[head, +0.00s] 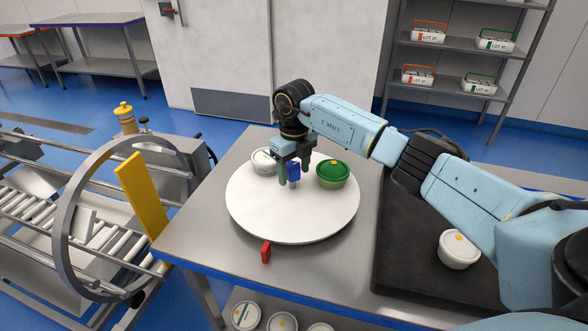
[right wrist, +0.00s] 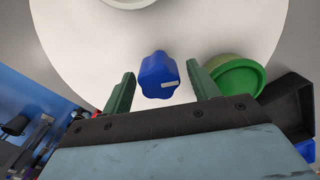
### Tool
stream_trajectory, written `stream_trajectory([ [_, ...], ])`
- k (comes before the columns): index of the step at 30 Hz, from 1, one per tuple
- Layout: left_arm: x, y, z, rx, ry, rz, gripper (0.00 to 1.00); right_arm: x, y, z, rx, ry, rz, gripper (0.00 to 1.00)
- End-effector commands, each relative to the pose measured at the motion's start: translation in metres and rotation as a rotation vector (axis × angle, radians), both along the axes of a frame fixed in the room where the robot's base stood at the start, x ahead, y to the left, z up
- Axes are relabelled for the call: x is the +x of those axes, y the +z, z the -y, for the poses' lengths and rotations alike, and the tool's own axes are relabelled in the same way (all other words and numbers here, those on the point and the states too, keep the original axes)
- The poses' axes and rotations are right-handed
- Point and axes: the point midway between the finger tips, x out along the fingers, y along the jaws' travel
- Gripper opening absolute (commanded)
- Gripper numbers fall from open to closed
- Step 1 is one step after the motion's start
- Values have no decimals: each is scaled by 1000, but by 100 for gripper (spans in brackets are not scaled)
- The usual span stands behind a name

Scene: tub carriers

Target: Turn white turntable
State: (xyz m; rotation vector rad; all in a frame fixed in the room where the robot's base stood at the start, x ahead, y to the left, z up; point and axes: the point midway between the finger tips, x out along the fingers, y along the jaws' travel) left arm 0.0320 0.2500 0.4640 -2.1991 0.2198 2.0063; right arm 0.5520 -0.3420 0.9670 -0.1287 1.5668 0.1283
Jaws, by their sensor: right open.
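The white turntable (head: 290,215) is a round disc on the grey table. A blue knob (head: 293,172) stands near its middle; in the right wrist view the blue knob (right wrist: 158,76) has a lobed outline and a pale mark. My right gripper (head: 293,172) is over the turntable, its green fingers apart. In the right wrist view my right gripper (right wrist: 158,92) has one finger on each side of the knob, with gaps visible. A green tub (head: 333,174) and a white tub (head: 263,162) sit on the turntable. My left gripper is not in view.
A red marker (head: 266,252) stands at the turntable's front edge. A black mat (head: 405,270) with a white tub (head: 459,250) lies to the right. A roller conveyor with a metal ring (head: 65,235) is at left. Shelves (head: 455,85) stand behind.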

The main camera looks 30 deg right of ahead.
Motion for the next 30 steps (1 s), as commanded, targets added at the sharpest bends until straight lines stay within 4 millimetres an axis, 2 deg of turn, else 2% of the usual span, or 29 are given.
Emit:
stream_trajectory([
  [7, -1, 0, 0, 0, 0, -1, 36, 0, -1, 0, 0, 0, 0, 58],
  [18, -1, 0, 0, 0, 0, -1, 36, 0, 0, 0, 0, 0, 0, 10],
  [21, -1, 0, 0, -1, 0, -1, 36, 0, 0, 0, 0, 0, 0, 0],
  [30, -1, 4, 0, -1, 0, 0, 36, -4, 0, 6, 0, -31, -1, 0],
])
